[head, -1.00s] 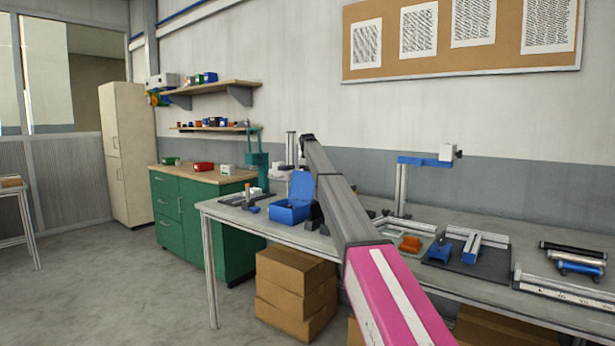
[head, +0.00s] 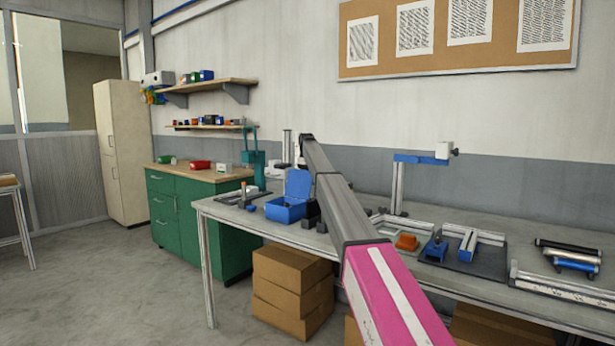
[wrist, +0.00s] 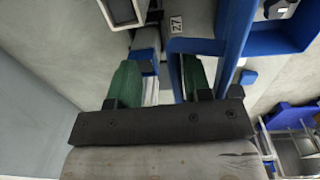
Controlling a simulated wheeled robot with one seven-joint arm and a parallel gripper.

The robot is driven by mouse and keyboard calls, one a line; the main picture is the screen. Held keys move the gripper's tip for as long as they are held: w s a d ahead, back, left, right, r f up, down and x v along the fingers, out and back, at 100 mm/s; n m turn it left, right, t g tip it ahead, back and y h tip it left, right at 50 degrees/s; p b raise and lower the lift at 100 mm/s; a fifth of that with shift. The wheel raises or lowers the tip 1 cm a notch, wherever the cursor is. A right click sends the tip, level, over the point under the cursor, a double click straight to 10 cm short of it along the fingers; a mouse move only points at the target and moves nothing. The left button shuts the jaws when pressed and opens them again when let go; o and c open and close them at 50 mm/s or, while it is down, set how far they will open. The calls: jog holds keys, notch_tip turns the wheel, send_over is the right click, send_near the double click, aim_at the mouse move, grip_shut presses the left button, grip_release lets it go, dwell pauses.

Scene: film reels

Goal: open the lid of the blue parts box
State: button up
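The blue parts box (head: 285,212) stands on the long workbench, left of my arm in the head view. Its blue lid (head: 298,184) is raised and stands up at the back of the box. In the wrist view, my gripper (wrist: 160,72) has two green fingers well apart. Blue edges (wrist: 205,46) pass close by the right finger, with one blue strip running between the fingers; I cannot tell which part of the box they are, or whether they touch. In the head view my arm hides the gripper.
The workbench (head: 232,212) also holds a blue-armed stand (head: 420,160), an orange part (head: 407,242), a dark mat with blue and metal parts, and several tubes at the right. A green cabinet (head: 180,225) stands behind the left end. Cardboard boxes (head: 290,290) are stacked under the bench.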

jog(key=shift+a+r, duration=0.1)
jog(key=shift+r, duration=0.15)
dwell(0.3)
notch_tip(320, 180, up, 11)
jog(key=shift+s+a+f, duration=0.2)
jog(key=shift+s, duration=0.1)
dwell(0.4)
